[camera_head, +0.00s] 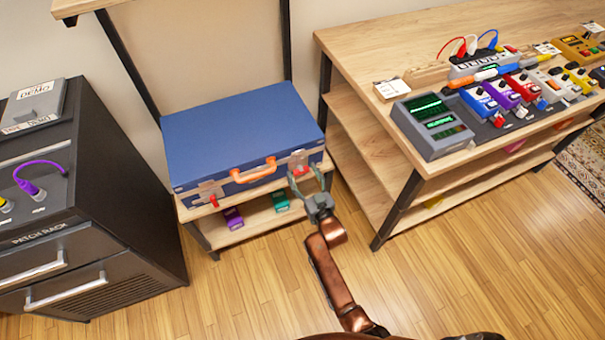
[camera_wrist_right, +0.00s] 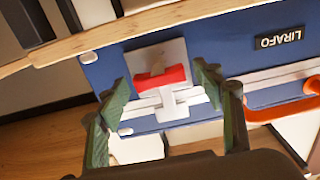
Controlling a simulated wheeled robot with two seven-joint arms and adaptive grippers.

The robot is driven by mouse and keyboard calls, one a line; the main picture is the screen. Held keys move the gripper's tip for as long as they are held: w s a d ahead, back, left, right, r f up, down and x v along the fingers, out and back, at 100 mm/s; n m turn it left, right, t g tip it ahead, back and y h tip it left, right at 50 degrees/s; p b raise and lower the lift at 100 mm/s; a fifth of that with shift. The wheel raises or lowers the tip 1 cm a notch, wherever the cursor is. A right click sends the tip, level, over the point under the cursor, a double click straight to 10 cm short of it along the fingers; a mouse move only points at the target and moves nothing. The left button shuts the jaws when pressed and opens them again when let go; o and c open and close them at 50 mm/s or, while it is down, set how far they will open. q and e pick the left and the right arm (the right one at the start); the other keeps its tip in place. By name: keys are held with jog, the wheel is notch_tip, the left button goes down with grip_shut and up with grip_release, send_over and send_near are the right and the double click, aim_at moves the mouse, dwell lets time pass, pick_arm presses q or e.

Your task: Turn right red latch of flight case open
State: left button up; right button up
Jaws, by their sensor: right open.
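The blue flight case (camera_head: 235,130) lies closed on a wooden shelf in the head view, with an orange handle (camera_head: 254,172) on its front. Its right red latch (camera_head: 301,170) is at the front right, beside my right gripper (camera_head: 308,180). In the right wrist view the red latch (camera_wrist_right: 160,76) sits crosswise on a pale metal plate. My right gripper (camera_wrist_right: 155,95) is open there, with its green fingers on either side of the latch. I cannot tell whether they touch it. The left red latch (camera_head: 214,201) is at the case's front left. My left gripper is out of view.
A dark patch rack (camera_head: 60,235) stands at the left. A wooden bench (camera_head: 405,165) with pedals and a grey device (camera_head: 432,125) stands at the right. A purple pedal (camera_head: 233,218) and a green pedal (camera_head: 280,201) sit on the lower shelf. The wooden floor in front is clear.

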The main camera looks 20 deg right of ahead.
jog(key=shift+c, duration=0.3)
jog(key=c, duration=1.1)
